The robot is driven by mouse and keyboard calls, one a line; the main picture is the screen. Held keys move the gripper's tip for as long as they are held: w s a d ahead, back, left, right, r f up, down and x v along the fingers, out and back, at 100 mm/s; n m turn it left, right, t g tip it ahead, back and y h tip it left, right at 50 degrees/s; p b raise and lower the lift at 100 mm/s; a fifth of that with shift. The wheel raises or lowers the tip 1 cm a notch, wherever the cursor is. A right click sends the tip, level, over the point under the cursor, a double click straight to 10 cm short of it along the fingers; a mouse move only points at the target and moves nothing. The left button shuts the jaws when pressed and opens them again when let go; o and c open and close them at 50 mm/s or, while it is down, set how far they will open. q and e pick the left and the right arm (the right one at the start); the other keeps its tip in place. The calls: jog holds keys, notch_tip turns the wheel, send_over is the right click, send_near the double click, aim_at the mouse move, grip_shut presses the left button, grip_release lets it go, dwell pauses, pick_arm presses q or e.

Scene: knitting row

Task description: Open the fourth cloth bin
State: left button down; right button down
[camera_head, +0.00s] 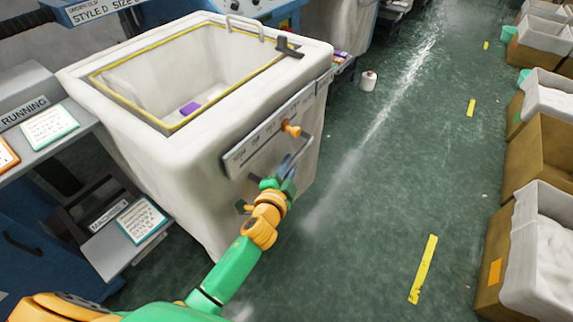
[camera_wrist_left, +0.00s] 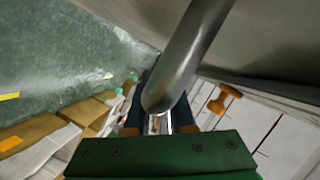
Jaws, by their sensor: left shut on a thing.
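A large white cloth bin (camera_head: 190,190) with a yellow inner rim stands beside the machines in the head view; its top is uncovered and its inside shows. A grey bar handle (camera_head: 303,152) is on its aisle-facing side, under a labelled strip (camera_head: 262,135) with an orange knob (camera_head: 291,129). My left gripper (camera_head: 284,176) is at this handle, shut on it. In the left wrist view the grey bar (camera_wrist_left: 187,58) runs down between the fingers (camera_wrist_left: 160,122), whose tips are partly hidden. Which bin in the row this is cannot be told. My right gripper is out of view.
A purple item (camera_head: 190,108) lies inside the bin. A machine with a RUNNING sign (camera_head: 25,113) and a shelf (camera_head: 112,245) with a card are close on the left. Brown boxes (camera_head: 535,150) with white cloth line the right.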

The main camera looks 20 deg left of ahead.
pick_arm(q)
jog(key=shift+s+d, duration=0.1)
dwell(0.3)
jog(key=c, duration=0.8)
grip_release()
jog(key=shift+o, duration=0.2)
jog(key=v, duration=0.7)
jog(key=shift+s+p, duration=0.1)
jog(key=shift+p, duration=0.25)
